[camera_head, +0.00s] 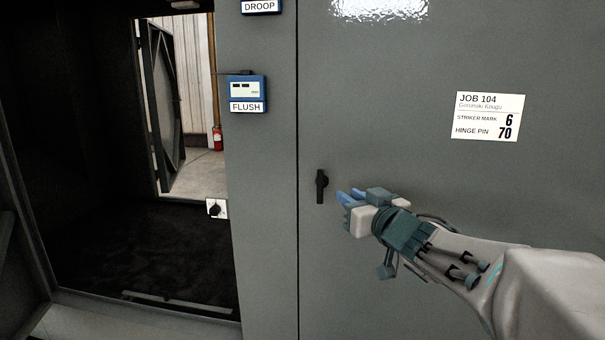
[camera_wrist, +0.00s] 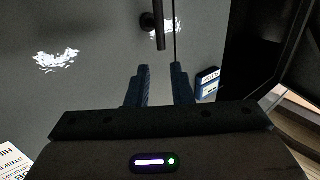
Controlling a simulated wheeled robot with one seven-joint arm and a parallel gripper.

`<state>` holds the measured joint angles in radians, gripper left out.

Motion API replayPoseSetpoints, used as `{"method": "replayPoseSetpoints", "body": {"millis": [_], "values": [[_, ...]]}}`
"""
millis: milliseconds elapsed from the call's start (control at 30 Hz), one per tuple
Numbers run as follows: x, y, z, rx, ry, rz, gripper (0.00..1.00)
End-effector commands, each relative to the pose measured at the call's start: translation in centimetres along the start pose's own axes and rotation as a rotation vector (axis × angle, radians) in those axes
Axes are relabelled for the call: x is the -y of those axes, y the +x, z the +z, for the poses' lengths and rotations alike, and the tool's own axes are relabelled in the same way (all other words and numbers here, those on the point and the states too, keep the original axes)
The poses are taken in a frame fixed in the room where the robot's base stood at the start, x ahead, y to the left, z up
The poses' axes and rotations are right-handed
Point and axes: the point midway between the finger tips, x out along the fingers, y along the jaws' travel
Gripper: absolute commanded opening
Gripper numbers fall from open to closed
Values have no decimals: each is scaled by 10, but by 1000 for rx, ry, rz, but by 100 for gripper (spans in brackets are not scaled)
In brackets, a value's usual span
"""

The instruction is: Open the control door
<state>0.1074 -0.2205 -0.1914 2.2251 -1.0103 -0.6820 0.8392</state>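The control door (camera_head: 400,170) is a large grey panel on the right in the head view, and it looks closed along its vertical seam. Its black handle (camera_head: 321,186) stands upright near the seam. In the wrist view the handle (camera_wrist: 159,28) is ahead of the fingertips. My gripper (camera_head: 352,195) is just right of the handle in the head view. In the wrist view my gripper (camera_wrist: 161,70) has its two blue fingers apart, with nothing between them. The fingers do not appear to touch the handle.
A job sheet (camera_head: 487,116) is on the door at the right. A blue gauge labelled FLUSH (camera_head: 247,93) is on the post left of the seam. An open dark compartment (camera_head: 140,250) lies at the left, with a small switch plate (camera_head: 216,209) at its edge.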

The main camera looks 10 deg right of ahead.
Motion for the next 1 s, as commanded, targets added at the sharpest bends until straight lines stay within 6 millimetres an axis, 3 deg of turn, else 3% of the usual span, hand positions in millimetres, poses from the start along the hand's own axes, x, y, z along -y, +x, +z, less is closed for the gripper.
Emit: {"method": "replayPoseSetpoints", "body": {"millis": [167,700,1000], "values": [[1,15,-1,-3,2,-8,20],[2,106,-2,-1,0,-7,20],[2,134,-2,-4,1,-6,20]]}}
